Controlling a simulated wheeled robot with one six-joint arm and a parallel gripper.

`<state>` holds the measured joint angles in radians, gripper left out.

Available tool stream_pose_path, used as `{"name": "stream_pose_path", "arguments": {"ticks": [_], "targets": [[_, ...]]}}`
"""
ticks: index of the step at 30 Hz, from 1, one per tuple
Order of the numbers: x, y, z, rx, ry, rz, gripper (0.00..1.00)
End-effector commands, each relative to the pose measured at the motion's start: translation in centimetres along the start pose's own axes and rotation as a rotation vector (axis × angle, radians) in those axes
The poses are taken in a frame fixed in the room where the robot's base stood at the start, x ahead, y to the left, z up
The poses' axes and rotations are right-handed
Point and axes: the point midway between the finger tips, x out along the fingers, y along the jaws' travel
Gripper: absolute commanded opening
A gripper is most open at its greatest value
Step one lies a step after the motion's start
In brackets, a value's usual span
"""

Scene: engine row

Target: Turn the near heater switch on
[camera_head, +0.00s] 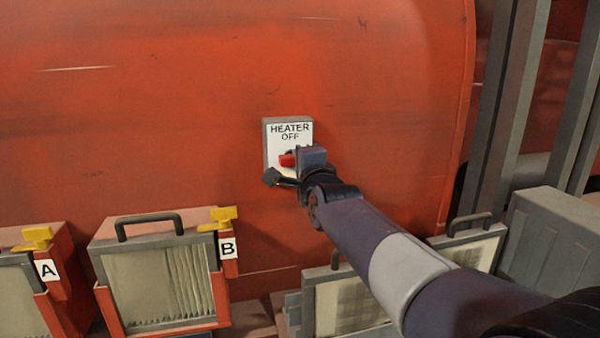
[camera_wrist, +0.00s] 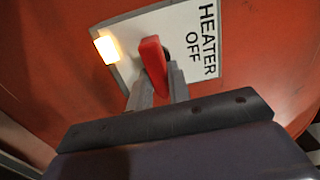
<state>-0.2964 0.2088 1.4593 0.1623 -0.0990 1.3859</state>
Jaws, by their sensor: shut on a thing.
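The heater switch is a grey box with a white face (camera_head: 288,131) lettered HEATER OFF, fixed to the red tank wall. Its red handle (camera_head: 287,160) points left, roughly along the lettering, in the head view. My gripper (camera_head: 292,168) is at the lower part of the face and hides part of it. In the wrist view, the red handle (camera_wrist: 153,62) sits between the two grey fingers of my gripper (camera_wrist: 158,82), which are shut on it.
Filter units marked A (camera_head: 46,270) and B (camera_head: 228,248), with yellow latches, stand below left. Another framed filter (camera_head: 343,303) is beneath my arm. A grey box (camera_head: 560,240) and upright metal posts (camera_head: 508,100) are at the right. The tank wall around the switch is clear.

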Motion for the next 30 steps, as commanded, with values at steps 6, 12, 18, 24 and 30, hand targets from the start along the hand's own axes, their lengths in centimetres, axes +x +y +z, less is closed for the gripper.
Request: {"name": "stream_pose_path", "arguments": {"ticks": [6,12,18,24,30], "targets": [[0.01,0.03,-0.01,0.036,0.000,-0.001,0.00],[0.02,-0.03,-0.01,0.042,0.000,-0.001,0.00],[0.02,-0.02,-0.01,0.042,0.000,-0.001,0.00],[0.02,0.01,-0.01,0.040,0.000,0.000,0.35],[0.02,0.03,0.00,0.039,0.000,0.000,0.40]]}}
